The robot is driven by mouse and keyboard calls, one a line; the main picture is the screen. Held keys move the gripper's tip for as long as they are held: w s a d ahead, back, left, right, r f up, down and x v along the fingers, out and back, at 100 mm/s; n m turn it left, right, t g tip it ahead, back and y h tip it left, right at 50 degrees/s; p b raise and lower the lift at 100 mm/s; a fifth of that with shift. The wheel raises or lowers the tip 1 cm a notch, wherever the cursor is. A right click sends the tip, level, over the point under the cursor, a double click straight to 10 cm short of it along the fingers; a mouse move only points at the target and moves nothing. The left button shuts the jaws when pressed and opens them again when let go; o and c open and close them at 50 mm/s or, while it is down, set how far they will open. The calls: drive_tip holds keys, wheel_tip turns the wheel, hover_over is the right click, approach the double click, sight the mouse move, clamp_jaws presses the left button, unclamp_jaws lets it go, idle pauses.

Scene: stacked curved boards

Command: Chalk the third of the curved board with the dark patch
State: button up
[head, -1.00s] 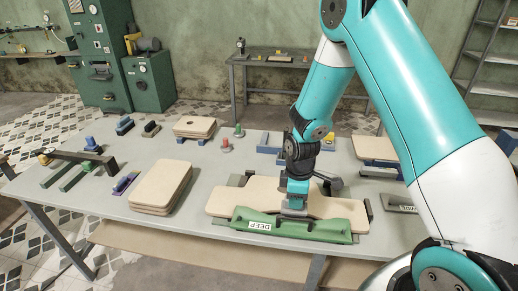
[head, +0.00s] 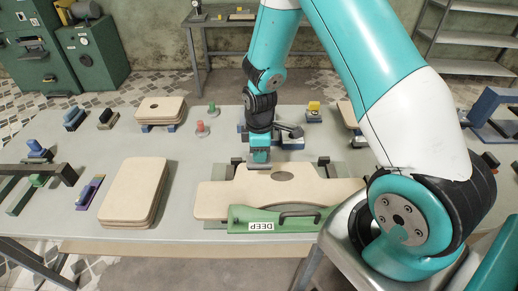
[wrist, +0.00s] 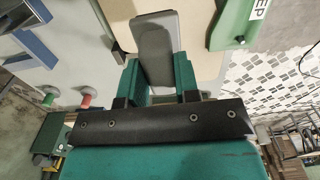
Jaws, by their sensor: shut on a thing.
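The curved board (head: 235,200) is pale wood and lies on the table, with a dark oval patch (head: 284,177) near its back edge. My gripper (head: 260,158) is over the board's back edge, just left of the patch. It is shut on a grey block (head: 258,167). In the wrist view the green fingers (wrist: 160,80) grip the grey block (wrist: 155,40), with pale board (wrist: 198,35) beside it. I cannot tell whether the block touches the board. The board's right end is partly hidden by my arm.
A green form marked DEEP (head: 240,219) with a dark handle lies along the board's front edge. A stack of pale boards (head: 134,188) stands left. Red (head: 201,128) and green (head: 212,109) knobbed pieces stand behind. Table between stack and curved board is clear.

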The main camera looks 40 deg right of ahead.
drive_tip(key=shift+f+b, duration=3)
drive_tip(key=shift+f, duration=0.9)
drive_tip(key=shift+f+b, duration=0.45)
drive_tip(key=shift+f, duration=0.15)
drive_tip(key=shift+s+d, duration=0.1)
drive_tip(key=shift+s+d+r, duration=0.1)
drive_tip(key=shift+s+d, duration=0.3)
drive_tip(key=shift+d, duration=0.25)
drive_tip(key=shift+s+d, duration=0.4)
drive_tip(key=shift+d, duration=0.2)
drive_tip(key=shift+s+d, duration=0.45)
drive_tip(key=shift+d, duration=0.2)
drive_tip(key=shift+s+d, duration=0.4)
drive_tip(key=shift+d, duration=0.2)
